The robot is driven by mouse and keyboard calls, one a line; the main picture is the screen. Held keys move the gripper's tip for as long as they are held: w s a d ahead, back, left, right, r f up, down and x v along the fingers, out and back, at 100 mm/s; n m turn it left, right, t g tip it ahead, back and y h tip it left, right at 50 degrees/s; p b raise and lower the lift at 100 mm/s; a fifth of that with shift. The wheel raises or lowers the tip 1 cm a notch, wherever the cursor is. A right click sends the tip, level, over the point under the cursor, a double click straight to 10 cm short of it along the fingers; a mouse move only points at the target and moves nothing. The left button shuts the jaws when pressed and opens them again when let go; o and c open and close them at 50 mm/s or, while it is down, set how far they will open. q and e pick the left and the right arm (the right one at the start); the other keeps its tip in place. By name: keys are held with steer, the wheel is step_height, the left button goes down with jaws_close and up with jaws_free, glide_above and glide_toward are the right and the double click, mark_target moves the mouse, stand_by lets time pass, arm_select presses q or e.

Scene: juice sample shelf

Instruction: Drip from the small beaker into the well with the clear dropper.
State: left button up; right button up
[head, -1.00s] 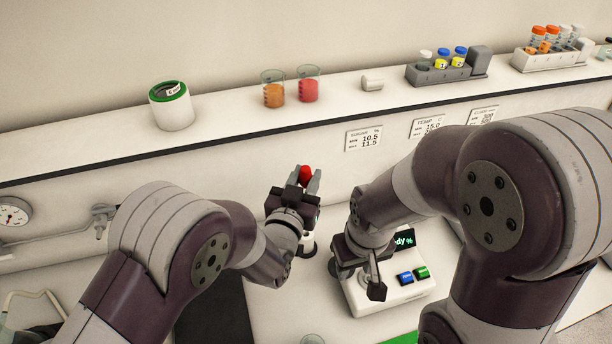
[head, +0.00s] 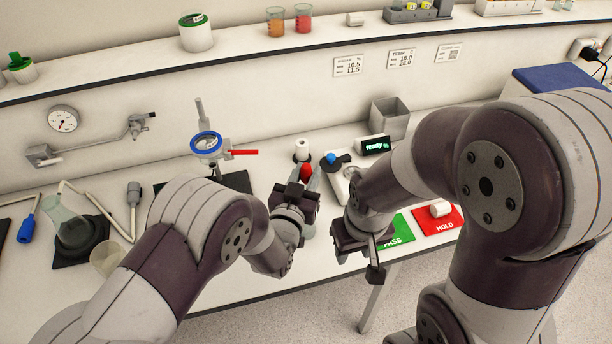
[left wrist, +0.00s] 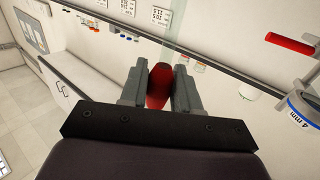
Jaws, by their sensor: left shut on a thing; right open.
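My left gripper (head: 306,176) is shut on a red bulb (left wrist: 160,86), which looks like the top of a dropper. A faint clear strip (left wrist: 177,28) beyond the bulb may be its tube. My right gripper (head: 360,258) is open and empty, in front of the instrument. I cannot clearly make out the small beaker; my left gripper hides part of the bench.
A blue-topped item (head: 331,158) and a white-topped one (head: 302,149) stand behind the left gripper. A blue ring stand (head: 206,143), a clear flask (head: 66,222) and a beaker (head: 106,259) are left. Orange (head: 275,21) and red (head: 303,19) beakers stand on the shelf.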

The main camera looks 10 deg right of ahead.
arm_select(q)
steer(key=shift+f, duration=0.6)
steer(key=shift+s+f+b, duration=0.1)
steer(key=shift+f+b, duration=0.25)
steer(key=shift+b, duration=0.2)
step_height(320, 180, down, 8)
steer(key=b, duration=0.7)
steer(key=shift+s+r, duration=0.1)
steer(key=shift+s, duration=0.05)
jaws_close()
